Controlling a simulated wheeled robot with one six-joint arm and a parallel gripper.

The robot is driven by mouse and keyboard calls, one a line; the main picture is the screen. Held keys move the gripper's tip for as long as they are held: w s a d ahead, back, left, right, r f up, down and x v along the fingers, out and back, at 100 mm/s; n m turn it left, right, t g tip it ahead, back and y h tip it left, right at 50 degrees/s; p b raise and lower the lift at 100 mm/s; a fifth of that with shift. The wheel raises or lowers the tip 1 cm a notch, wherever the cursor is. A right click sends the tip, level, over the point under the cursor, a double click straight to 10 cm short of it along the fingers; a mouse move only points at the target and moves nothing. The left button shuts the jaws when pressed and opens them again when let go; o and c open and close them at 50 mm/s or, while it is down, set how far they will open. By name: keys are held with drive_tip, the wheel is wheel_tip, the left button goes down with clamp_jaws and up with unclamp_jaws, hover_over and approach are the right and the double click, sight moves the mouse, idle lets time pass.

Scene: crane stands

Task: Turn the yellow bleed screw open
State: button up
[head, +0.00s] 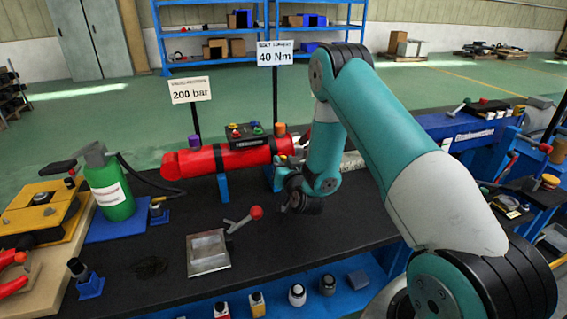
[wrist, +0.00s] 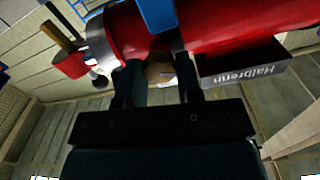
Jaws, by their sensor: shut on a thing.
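The red cylinder (head: 228,157) lies on blue supports on the bench, and it also crosses the top of the wrist view (wrist: 225,22). In the wrist view my gripper (wrist: 158,72) has its two dark fingers close to the cylinder's underside as pictured. Between them is a dull yellow-tan piece, the bleed screw (wrist: 160,70), partly covered by the fingers. My gripper is shut on it.
A dark labelled box (wrist: 245,72) sits close beside the right finger, and a red part (wrist: 71,65) is farther left. In the head view, a red-knobbed lever (head: 243,219), a metal plate (head: 208,252) and a green bottle (head: 110,185) stand on the bench.

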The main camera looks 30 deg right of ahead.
drive_tip(key=shift+n+p, duration=1.45)
drive_tip(key=shift+n, duration=1.25)
drive_tip(key=o, duration=0.9)
drive_tip(key=shift+o, duration=0.2)
